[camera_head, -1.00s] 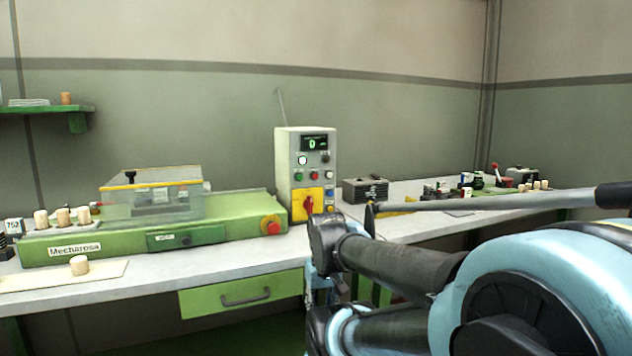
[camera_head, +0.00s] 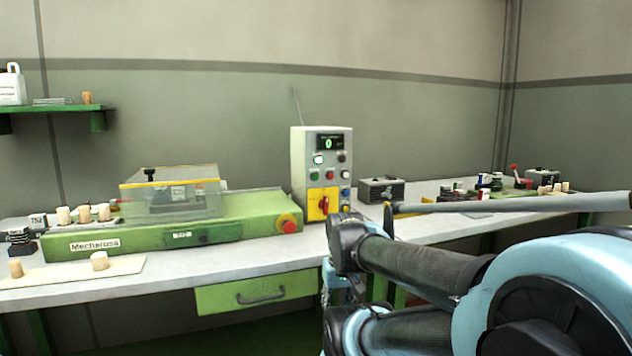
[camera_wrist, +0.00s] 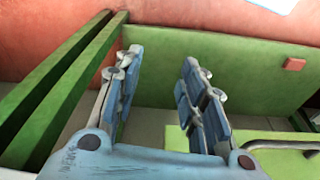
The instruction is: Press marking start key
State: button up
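The grey control box (camera_head: 301,170) stands upright on the bench in the head view, with a small display reading 0 (camera_head: 328,143). Below the display are several small keys, including a lit whitish-green key (camera_head: 318,159), a green one (camera_head: 314,176) and a red one (camera_head: 329,175). A yellow panel with a red rotary switch (camera_head: 323,205) sits lower. Their labels are too small to read. My gripper (camera_wrist: 160,90) shows in the wrist view with its two fingers apart and nothing between them. It faces green panels, below the bench top, away from the keys.
The green Mecharosa machine (camera_head: 150,235) with a clear cover (camera_head: 172,199) and a red stop knob (camera_head: 289,224) stands left of the box. Corks (camera_head: 99,261) rest on a pale board. A dark box (camera_head: 381,190) stands right. A green drawer (camera_head: 222,297) is below the bench.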

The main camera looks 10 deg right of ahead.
grip_shut()
dwell(1.1)
